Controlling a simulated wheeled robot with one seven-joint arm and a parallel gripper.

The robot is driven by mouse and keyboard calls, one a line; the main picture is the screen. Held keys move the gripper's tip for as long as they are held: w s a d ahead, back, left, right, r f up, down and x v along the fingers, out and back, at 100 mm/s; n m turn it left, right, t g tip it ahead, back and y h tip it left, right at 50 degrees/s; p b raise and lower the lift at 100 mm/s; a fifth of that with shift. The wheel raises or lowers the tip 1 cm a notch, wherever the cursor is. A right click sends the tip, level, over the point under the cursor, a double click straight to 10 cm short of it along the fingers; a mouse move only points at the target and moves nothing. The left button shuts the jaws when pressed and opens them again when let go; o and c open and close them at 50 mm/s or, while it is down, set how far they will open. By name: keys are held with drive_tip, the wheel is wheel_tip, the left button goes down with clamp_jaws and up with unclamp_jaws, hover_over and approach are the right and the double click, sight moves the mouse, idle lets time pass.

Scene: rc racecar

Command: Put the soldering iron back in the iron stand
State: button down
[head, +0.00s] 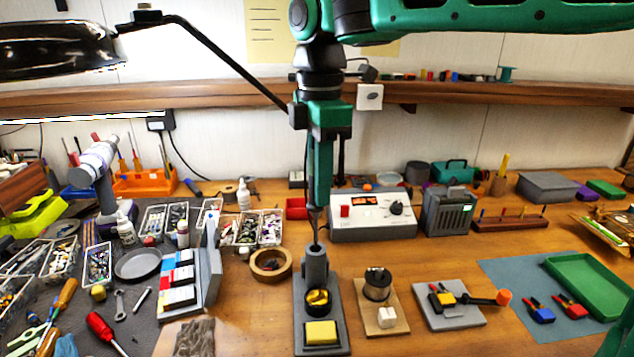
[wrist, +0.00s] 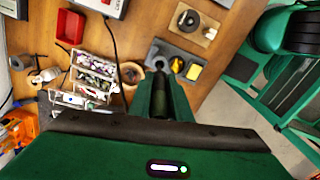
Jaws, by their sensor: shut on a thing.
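My gripper (head: 319,190) points straight down and is shut on the soldering iron (head: 315,225). The iron hangs upright, with its thin metal end below the fingers and its handle mostly hidden by them. In the wrist view, the iron's dark handle (wrist: 165,108) shows between the green fingers. The grey iron stand (head: 334,300) is on the table below, with an upright holder tube (head: 316,268), brass wool (head: 318,298) and a yellow sponge (head: 321,332). The iron's lower end is at the tube's mouth; I cannot tell whether it is inside.
A tape roll (head: 270,264) lies left of the stand, with a card rack (head: 203,280) beyond it. A solder spool holder (head: 378,287) is close on the right. A white soldering station (head: 372,215) stands behind. Bare wood shows between these things.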

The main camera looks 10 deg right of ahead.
wheel_tip(320, 180, down, 9)
idle(3.2)
drive_tip(key=shift+r, duration=0.1)
drive_tip(key=c, duration=1.2)
unclamp_jaws()
drive_tip(key=shift+o, duration=0.2)
drive_tip(key=shift+r, duration=0.1)
drive_tip(key=shift+r, duration=4.4)
